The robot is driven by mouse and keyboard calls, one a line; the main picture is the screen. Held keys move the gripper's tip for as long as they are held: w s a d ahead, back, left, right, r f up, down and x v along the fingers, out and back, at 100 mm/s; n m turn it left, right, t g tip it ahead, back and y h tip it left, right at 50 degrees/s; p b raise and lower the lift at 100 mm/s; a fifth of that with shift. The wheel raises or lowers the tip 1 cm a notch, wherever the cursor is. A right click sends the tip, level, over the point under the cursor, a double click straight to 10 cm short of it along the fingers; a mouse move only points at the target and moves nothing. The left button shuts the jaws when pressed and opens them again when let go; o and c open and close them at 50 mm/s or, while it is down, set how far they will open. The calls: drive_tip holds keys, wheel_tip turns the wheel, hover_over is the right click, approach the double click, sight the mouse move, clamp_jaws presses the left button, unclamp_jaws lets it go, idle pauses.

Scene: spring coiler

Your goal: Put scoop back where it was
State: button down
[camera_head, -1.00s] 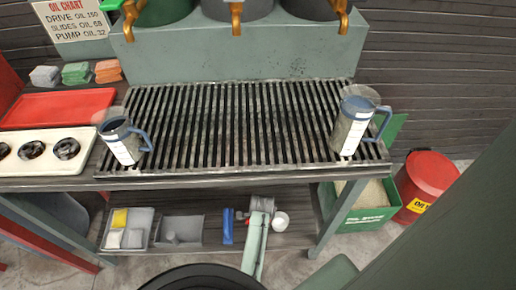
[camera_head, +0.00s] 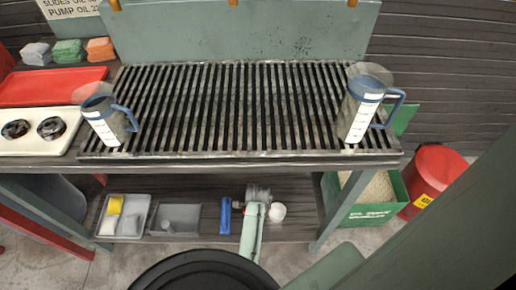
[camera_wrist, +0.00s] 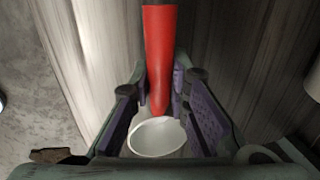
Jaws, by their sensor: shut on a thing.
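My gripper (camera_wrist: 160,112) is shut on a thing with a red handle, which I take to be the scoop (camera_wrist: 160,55). The red handle runs away between the purple finger pads. A pale round bowl or cup (camera_wrist: 157,137) shows between the fingers at its near end; I cannot tell whether they are joined. In the head view my gripper (camera_head: 258,195) is low over the lower shelf (camera_head: 300,215), and the scoop cannot be made out there. A small white round thing (camera_head: 277,212) is just right of it.
A blue item (camera_head: 226,216) and grey trays (camera_head: 180,218) lie left on the shelf. A green granules box (camera_head: 370,200) and red bin (camera_head: 432,180) stand at right. Two measuring jugs (camera_head: 110,122) (camera_head: 362,108) stand on the slatted bench top (camera_head: 235,110) above.

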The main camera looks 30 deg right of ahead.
drive_tip(key=c, duration=1.5)
unclamp_jaws()
drive_tip(key=shift+c, duration=0.2)
wheel_tip(320, 180, up, 12)
drive_tip(key=s+a+p, duration=0.1)
drive_tip(key=s, duration=0.1)
drive_tip(key=shift+a, duration=0.1)
